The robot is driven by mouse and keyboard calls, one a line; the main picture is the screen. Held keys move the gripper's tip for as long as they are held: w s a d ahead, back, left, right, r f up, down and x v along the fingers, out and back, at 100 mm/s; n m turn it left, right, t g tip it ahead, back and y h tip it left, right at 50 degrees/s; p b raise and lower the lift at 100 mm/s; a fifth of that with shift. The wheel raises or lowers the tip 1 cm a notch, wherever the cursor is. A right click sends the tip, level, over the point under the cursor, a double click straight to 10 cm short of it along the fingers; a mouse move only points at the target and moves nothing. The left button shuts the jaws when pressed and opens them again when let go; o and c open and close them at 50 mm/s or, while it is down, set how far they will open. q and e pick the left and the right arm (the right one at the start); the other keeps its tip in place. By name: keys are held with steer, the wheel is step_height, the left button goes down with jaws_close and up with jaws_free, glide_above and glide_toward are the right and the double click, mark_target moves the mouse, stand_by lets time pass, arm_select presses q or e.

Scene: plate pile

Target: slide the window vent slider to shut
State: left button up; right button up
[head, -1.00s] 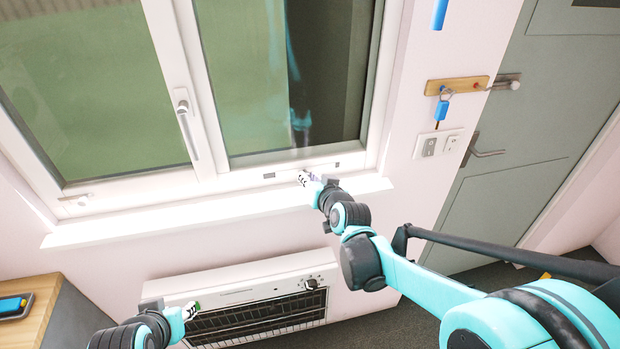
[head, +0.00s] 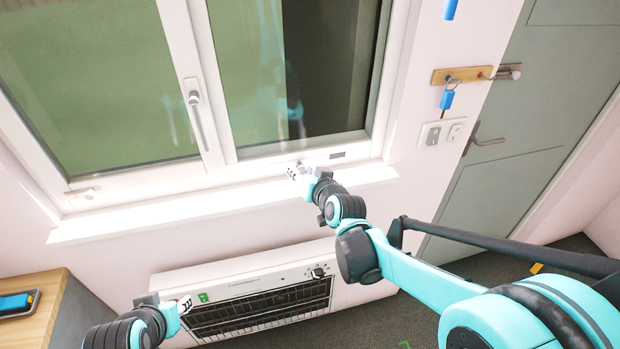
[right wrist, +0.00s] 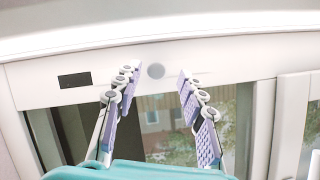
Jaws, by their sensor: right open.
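The window vent slider (right wrist: 112,72) is a pale strip along the lower frame of the right window pane. One dark slot (head: 338,155) shows to the right of my right gripper in the head view; the wrist view shows a dark slot (right wrist: 75,80) at left. A round grey knob (right wrist: 156,71) shows between the fingertips in the wrist view. My right gripper (head: 294,173) is at the strip, with its fingers (right wrist: 158,78) apart on either side of the knob; contact cannot be told. My left gripper (head: 184,305) is low by the heater; its opening is unclear.
A white sill (head: 220,205) runs below the window, with a heater (head: 265,300) under it. A window handle (head: 196,105) stands left of the strip. Switches (head: 442,133), a key rack (head: 465,75) and a grey door (head: 530,130) are at right. A wooden cabinet (head: 50,290) is at lower left.

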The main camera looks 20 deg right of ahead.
steer(key=v, duration=1.1)
steer(key=shift+s, duration=0.1)
steer(key=s+f+n+g, duration=0.1)
steer(key=s+f+g, duration=0.2)
steer(key=s+f, duration=0.2)
steer(key=s+f+n+g+h, duration=0.1)
steer(key=s+f+g, duration=0.2)
steer(key=s, duration=0.7)
steer(key=shift+a+f+n+g, duration=0.2)
steer(key=shift+f+n+g, duration=0.2)
steer(key=shift+f, duration=0.6)
stand_by(1.4)
